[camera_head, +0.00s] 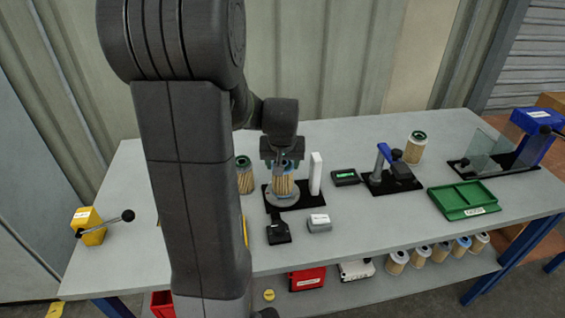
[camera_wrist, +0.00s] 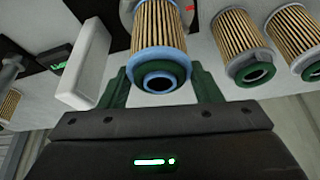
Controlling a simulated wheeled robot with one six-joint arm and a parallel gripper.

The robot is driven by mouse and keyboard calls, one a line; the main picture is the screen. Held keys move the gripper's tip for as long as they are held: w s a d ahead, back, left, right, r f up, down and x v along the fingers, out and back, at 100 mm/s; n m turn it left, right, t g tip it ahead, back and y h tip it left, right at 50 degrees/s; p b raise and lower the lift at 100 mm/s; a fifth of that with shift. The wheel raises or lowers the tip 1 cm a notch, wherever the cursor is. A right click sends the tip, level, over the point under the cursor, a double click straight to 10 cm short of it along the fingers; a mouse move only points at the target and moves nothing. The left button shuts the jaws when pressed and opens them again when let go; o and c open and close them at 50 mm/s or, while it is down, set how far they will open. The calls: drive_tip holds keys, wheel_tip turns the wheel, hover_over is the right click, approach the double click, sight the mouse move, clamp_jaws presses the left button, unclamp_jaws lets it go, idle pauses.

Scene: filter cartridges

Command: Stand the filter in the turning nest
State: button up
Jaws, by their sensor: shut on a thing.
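The pleated tan filter (camera_head: 283,185) with a blue rim and green end cap is upright between the fingers of my gripper (camera_head: 283,163). In the wrist view the filter (camera_wrist: 160,32) points its open green end towards my gripper (camera_wrist: 160,88), with a green finger on each side. My gripper is shut on it. The turning nest (camera_head: 282,200) is a round grey disc on a black base, directly below the filter. The filter's lower end meets or nearly meets the disc; I cannot tell whether it is fully seated. Part of the nest's ring shows in the wrist view (camera_wrist: 127,12).
A white upright block (camera_head: 315,174) stands close right of the nest. Another filter (camera_head: 244,178) stands close left. A black clamp fixture (camera_head: 390,180), green tray (camera_head: 465,200) and another filter (camera_head: 415,148) are further right. A black device (camera_head: 278,231) lies in front.

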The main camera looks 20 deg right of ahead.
idle(0.3)
drive_tip(key=o, duration=1.7)
drive_tip(key=shift+o, duration=0.2)
drive_tip(key=shift+r+p, duration=0.7)
drive_tip(key=shift+r, duration=0.25)
drive_tip(key=shift+r+p, duration=2.3)
drive_tip(key=shift+r, duration=1)
drive_tip(key=shift+f, duration=0.15)
